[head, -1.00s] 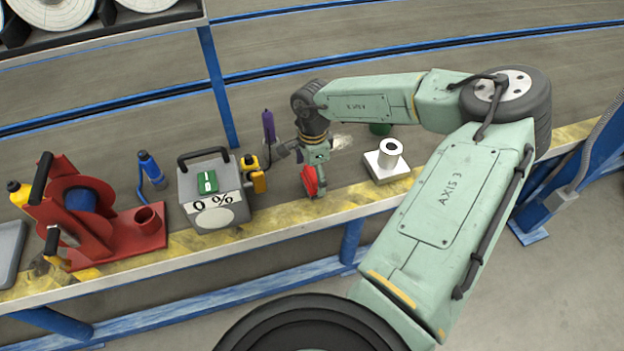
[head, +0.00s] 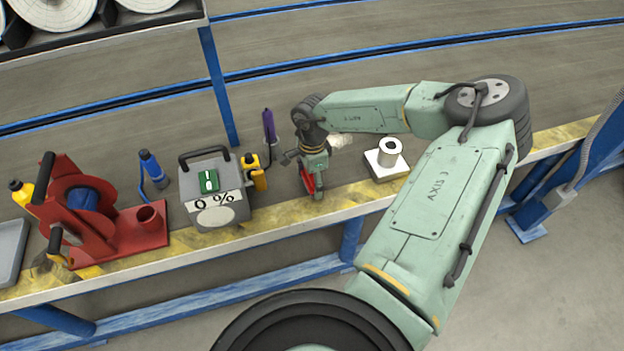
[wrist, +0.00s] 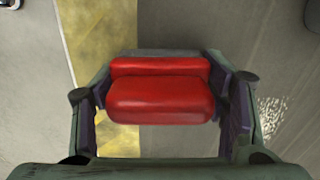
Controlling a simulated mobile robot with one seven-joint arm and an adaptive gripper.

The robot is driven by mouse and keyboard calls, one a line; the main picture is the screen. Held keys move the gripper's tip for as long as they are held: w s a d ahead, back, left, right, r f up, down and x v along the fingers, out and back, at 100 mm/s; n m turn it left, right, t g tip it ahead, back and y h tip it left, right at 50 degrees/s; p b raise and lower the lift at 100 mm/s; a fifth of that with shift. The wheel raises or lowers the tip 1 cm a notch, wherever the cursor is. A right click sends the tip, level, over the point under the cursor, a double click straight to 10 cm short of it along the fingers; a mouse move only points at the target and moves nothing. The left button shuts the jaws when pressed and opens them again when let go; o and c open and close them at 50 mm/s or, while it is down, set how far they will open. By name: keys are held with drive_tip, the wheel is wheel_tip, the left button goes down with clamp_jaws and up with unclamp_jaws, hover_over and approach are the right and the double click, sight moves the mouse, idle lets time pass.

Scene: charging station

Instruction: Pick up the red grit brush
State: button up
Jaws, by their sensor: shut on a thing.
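The red grit brush (wrist: 160,97) sits between the two fingers of my gripper (wrist: 163,108) in the wrist view, with a finger at each end of it. My gripper is shut on it. In the head view my gripper (head: 314,190) points down over the bench near its yellow front strip, and only a strip of the red brush (head: 308,178) shows beside the fingers. I cannot tell whether the brush touches the bench top.
A grey charger box (head: 213,190) with a "0 %" label stands left of my gripper. A purple-handled tool (head: 269,127) is behind it. A white block with a cylinder (head: 387,158) stands to the right. A red reel stand (head: 100,215) is far left.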

drive_tip(key=c, duration=0.5)
drive_tip(key=shift+r, duration=0.55)
wheel_tip(320, 180, up, 2)
drive_tip(key=shift+r+b, duration=0.1)
drive_tip(key=shift+b, duration=0.45)
drive_tip(key=s+b, duration=0.1)
drive_tip(key=s, duration=0.4)
drive_tip(key=s+r+b, duration=0.1)
drive_tip(key=s, duration=0.4)
drive_tip(key=s+b, duration=0.1)
drive_tip(key=s, duration=0.5)
drive_tip(key=shift+a+r, duration=0.1)
drive_tip(key=shift+r, duration=0.25)
drive_tip(key=o, duration=0.7)
drive_tip(key=c, duration=0.5)
